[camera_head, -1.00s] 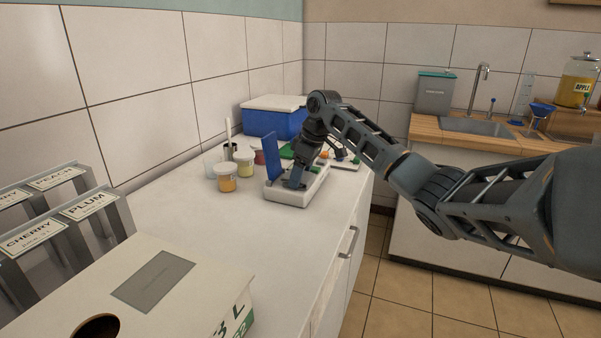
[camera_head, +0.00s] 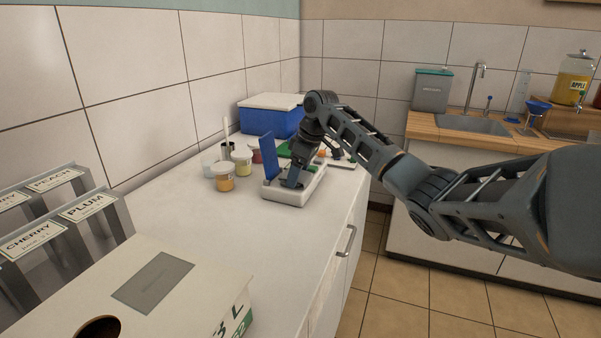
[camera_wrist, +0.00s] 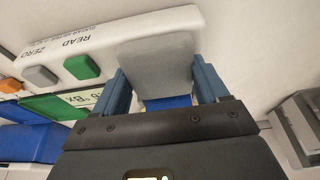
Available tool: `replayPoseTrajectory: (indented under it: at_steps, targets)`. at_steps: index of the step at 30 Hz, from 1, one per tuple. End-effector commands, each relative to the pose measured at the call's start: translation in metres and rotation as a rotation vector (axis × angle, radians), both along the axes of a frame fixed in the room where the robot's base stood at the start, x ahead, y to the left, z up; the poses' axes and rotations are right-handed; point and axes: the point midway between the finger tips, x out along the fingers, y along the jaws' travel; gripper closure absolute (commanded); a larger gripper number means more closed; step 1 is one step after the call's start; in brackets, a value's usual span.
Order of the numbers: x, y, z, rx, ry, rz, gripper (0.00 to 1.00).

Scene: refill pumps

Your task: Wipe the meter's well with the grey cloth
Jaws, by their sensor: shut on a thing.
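The white meter (camera_head: 283,194) sits on the counter with its blue lid (camera_head: 268,158) standing up. In the wrist view, the meter's white body (camera_wrist: 120,38) carries a green button (camera_wrist: 82,67) and a grey button (camera_wrist: 40,76), with READ and ZERO lettering. My gripper (camera_head: 292,184) is down at the meter, beside the raised lid. In the wrist view, my gripper (camera_wrist: 160,82) is shut on the grey cloth (camera_wrist: 158,62), which lies between the two blue fingers over the meter's end. The well is hidden by the cloth and fingers. A blue patch shows below the cloth.
Small cups (camera_head: 225,184) stand close left of the meter. A blue box with a white lid (camera_head: 270,118) is behind. A white box (camera_head: 125,295) and label stands (camera_head: 75,220) are in front on the left. The counter between is clear.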

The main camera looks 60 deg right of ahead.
Motion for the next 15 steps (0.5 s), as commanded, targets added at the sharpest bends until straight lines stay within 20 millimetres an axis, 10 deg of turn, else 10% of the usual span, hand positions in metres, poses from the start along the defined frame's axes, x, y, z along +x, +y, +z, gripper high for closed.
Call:
replayPoseTrajectory:
  at_steps: [15]
  targets:
    - [0.001,0.001,0.034,0.001,-0.001,0.001,0.55]
